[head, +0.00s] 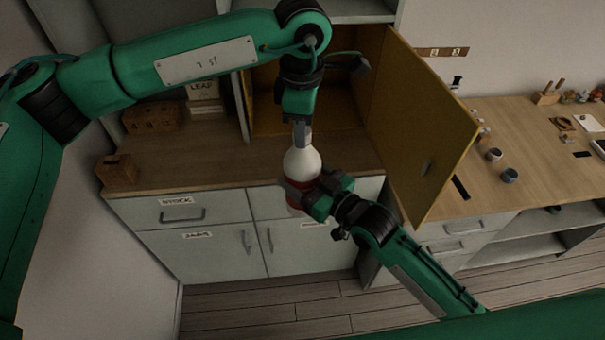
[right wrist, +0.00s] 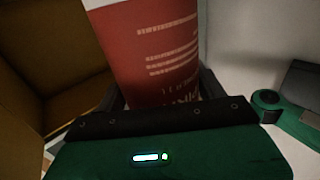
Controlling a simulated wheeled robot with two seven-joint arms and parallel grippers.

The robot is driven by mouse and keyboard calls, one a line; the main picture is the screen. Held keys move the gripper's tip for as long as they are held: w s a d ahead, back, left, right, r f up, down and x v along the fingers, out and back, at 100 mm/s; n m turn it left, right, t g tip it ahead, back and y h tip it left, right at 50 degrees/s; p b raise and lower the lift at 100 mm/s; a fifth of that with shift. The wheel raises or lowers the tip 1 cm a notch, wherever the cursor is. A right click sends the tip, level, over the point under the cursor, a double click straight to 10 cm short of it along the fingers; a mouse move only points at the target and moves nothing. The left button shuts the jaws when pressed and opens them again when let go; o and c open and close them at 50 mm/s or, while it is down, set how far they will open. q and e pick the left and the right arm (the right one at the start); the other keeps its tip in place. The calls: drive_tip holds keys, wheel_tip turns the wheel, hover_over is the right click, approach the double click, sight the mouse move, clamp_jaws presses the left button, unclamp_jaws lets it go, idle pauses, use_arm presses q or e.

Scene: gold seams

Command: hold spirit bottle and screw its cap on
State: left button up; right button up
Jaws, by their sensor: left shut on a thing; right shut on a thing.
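The spirit bottle (head: 301,164) is white at the shoulder with a red label, and stands upright in the air in front of the counter edge. My right gripper (head: 303,192) is shut on its body from the right. In the right wrist view the red label with white print (right wrist: 155,50) fills the space between the fingers. My left gripper (head: 301,128) comes down from above and is shut at the bottle's top. A small grey cap (head: 302,137) shows there between its fingers; whether its thread is engaged cannot be told.
An open yellow cabinet door (head: 422,125) stands to the right of the bottle. A wooden counter (head: 205,160) lies behind, with a wooden block (head: 117,171) at its left. A workbench (head: 530,150) with small jars is at right.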

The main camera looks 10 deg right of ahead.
use_arm(q)
drive_tip(key=m, duration=0.4)
drive_tip(key=shift+w+a+m, duration=0.1)
drive_tip(key=shift+w+m, duration=0.05)
drive_tip(key=shift+m, duration=0.25)
drive_tip(key=m, duration=0.4)
drive_tip(key=shift+m, duration=0.4)
drive_tip(key=o, duration=1.1)
drive_tip(key=shift+r, duration=2.3)
drive_tip(key=shift+c, duration=0.3)
